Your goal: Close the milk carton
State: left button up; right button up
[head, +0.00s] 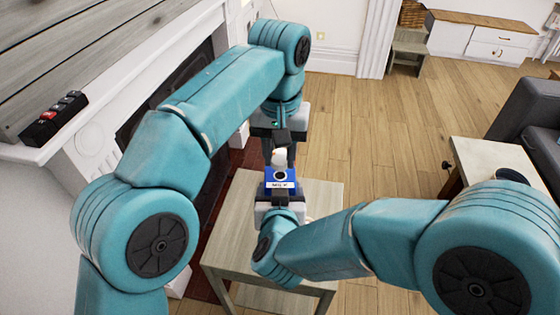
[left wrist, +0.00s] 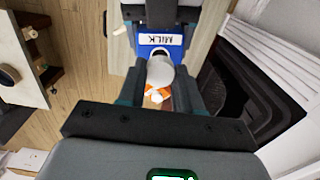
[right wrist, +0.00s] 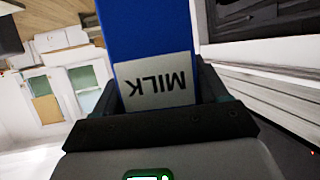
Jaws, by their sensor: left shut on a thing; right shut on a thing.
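The blue milk carton (head: 270,188) with a white MILK label is upright in the middle of the head view, above a small wooden table. A dark round opening shows on its top. My right gripper (head: 280,203) is shut on the carton, which fills the middle of the right wrist view (right wrist: 147,30). My left gripper (head: 279,146) points down and is shut on a white round cap (head: 279,158). The cap is just above and behind the opening in the head view, seemingly apart from it. The cap also shows between the fingers in the left wrist view (left wrist: 160,70).
The small wooden table (head: 322,200) is below the carton. A small orange and white item (left wrist: 155,96) shows beyond the cap in the left wrist view. The white fireplace (head: 95,130) stands close on the left. A side table (head: 490,155) and dark sofa (head: 530,110) are at right.

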pick_arm(q)
jog(key=shift+f, duration=0.9)
jog(key=shift+f, duration=0.55)
